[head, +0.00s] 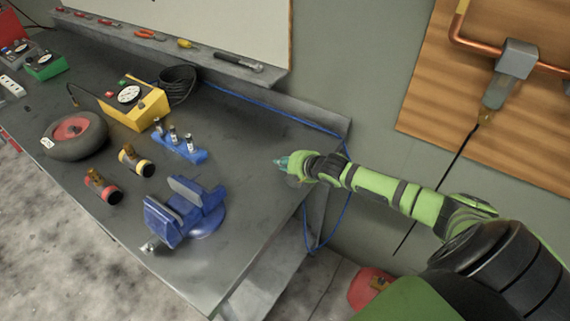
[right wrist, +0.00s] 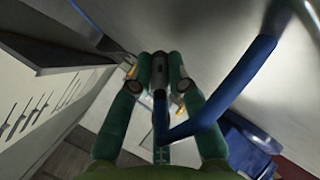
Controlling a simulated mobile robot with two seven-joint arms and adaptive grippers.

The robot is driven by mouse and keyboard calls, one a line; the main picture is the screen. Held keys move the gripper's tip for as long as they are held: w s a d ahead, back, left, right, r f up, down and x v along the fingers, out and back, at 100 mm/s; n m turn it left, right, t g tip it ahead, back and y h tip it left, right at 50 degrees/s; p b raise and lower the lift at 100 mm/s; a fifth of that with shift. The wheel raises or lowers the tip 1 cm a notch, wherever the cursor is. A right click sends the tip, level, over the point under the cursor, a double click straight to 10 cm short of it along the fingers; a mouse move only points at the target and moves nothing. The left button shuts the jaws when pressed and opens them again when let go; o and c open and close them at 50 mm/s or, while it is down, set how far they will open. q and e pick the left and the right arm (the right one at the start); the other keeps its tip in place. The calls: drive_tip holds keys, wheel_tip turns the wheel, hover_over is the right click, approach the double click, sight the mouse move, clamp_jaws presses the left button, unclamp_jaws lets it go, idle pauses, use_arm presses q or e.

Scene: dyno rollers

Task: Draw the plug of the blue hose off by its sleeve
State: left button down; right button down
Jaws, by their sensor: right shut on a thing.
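The blue hose (head: 262,105) runs along the back of the bench and hangs in a loop off its right end. In the right wrist view the blue hose (right wrist: 245,72) comes down from the upper right and bends sharply just below the fingers. My right gripper (head: 281,163), above the right part of the bench, is shut on the plug. In the right wrist view, the plug's dark grey sleeve (right wrist: 159,74) sits between the two green fingers. The fingers hide its far end, so I cannot tell whether it sits in a socket. My left gripper is not in view.
A blue vise (head: 185,212) stands on the bench left of my right gripper, with a blue rack (head: 178,150) behind it. A yellow meter box (head: 137,103) and a wheel (head: 75,135) are further left. A black cable (head: 450,167) hangs from the wall piping.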

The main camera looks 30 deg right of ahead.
drive_tip(key=shift+f, duration=0.1)
drive_tip(key=c, duration=1.1)
unclamp_jaws()
drive_tip(key=shift+s, duration=0.15)
drive_tip(key=v, duration=1)
drive_tip(key=shift+v, duration=0.9)
